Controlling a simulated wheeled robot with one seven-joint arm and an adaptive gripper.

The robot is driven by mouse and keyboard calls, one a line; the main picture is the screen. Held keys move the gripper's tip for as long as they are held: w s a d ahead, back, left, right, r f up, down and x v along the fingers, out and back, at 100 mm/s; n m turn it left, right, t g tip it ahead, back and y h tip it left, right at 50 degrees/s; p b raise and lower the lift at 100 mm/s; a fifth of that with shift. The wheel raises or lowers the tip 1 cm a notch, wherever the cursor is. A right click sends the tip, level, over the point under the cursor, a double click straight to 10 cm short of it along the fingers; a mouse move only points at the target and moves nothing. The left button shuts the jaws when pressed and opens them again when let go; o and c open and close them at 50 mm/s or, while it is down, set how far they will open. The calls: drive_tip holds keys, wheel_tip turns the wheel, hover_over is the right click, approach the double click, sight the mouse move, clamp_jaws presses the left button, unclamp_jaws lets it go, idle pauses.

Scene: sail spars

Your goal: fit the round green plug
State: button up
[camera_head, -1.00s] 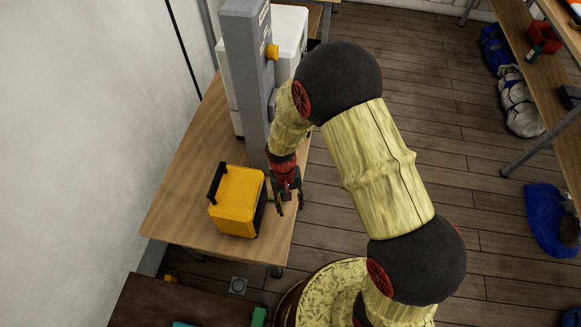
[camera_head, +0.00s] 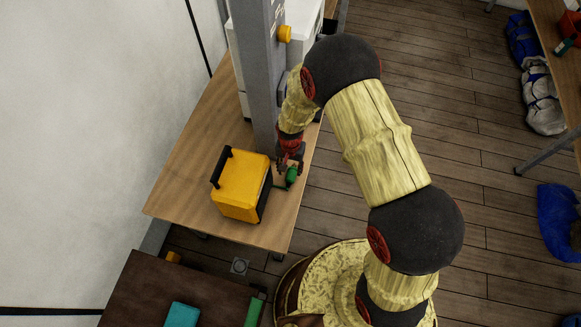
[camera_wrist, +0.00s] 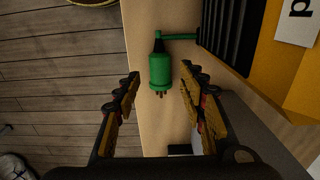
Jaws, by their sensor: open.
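The round green plug (camera_wrist: 160,72) is at the table's right edge, beside the yellow box. In the wrist view its pins face my gripper and a green cable runs from its far end toward the box. The plug also shows in the head view (camera_head: 291,175), just below my gripper (camera_head: 289,163). In the wrist view my gripper (camera_wrist: 161,78) is open, with one fingertip on each side of the plug's pin end and gaps between. No socket can be made out clearly.
The yellow box (camera_head: 240,185) with a black handle stands left of the plug on the wooden table (camera_head: 185,165). A grey post (camera_head: 258,80) rises close behind my gripper. A dark table (camera_head: 150,295) with a teal block (camera_head: 182,314) is in front.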

sight(290, 177)
wheel_tip(290, 177, down, 7)
drive_tip(key=b, duration=0.4)
drive_tip(key=shift+r, duration=0.15)
drive_tip(key=shift+c, duration=1.4)
drive_tip(key=c, duration=0.6)
drive_tip(key=shift+c, duration=0.7)
drive_tip(key=shift+r+p, duration=1.7)
drive_tip(key=shift+r, duration=0.8)
